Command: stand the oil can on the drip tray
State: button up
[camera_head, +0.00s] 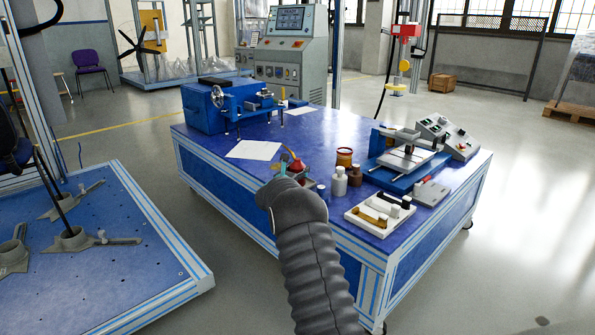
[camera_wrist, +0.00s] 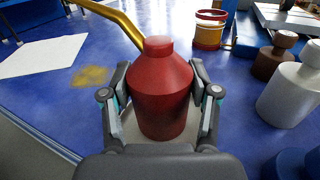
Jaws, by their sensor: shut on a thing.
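The red oil can (camera_wrist: 160,92) is upright between the fingers of my gripper (camera_wrist: 160,105), which is shut on its body. Its brass spout (camera_wrist: 118,20) points to the upper left. In the head view the can (camera_head: 297,166) shows only partly behind my arm. A pale, flat surface (camera_wrist: 119,146) shows under and around the can's base; it looks like the drip tray, mostly hidden by can and fingers. I cannot tell whether the can's base touches it.
A white bottle (camera_head: 339,182), a brown bottle (camera_head: 354,176) and a red-yellow tin (camera_head: 344,157) stand close on the right. A white tray (camera_head: 359,223) with several items lies nearer the front edge. A yellowish stain (camera_wrist: 90,76) and white paper (camera_wrist: 40,57) lie left.

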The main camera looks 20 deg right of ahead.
jog(key=o, duration=1.6)
jog(key=shift+r, duration=0.1)
jog(key=v, duration=1.2)
jog(key=s+r+m+g+y, duration=0.1)
jog(key=s+r+m+g, duration=0.5)
jog(key=s, duration=0.7)
jog(key=s+r+m+g+y, duration=0.15)
jog(key=s+r+m, duration=0.5)
jog(key=s, duration=0.65)
jog(key=s+a+f+m+y, duration=0.1)
jog(key=s+a+m+y, duration=0.2)
jog(key=s, duration=0.6)
jog(key=s+a+f+m+y, duration=0.2)
jog(key=s+a+m+y, duration=0.2)
jog(key=s+a+m, duration=0.2)
jog(key=s+a+f+m+t+y, duration=0.1)
jog(key=s+a+f+m+y, duration=0.1)
jog(key=s+a+m, duration=0.3)
jog(key=shift+s+a+f+y, duration=0.1)
jog(key=shift+s+a+y, duration=0.3)
jog(key=shift+s, duration=0.85)
jog(key=shift+s+a+f+y, duration=0.15)
jog(key=shift+s+a, duration=0.5)
jog(key=shift+s, duration=0.6)
jog(key=shift+s+a+y, duration=0.3)
jog(key=shift+s+a, duration=0.2)
jog(key=shift+s, duration=0.8)
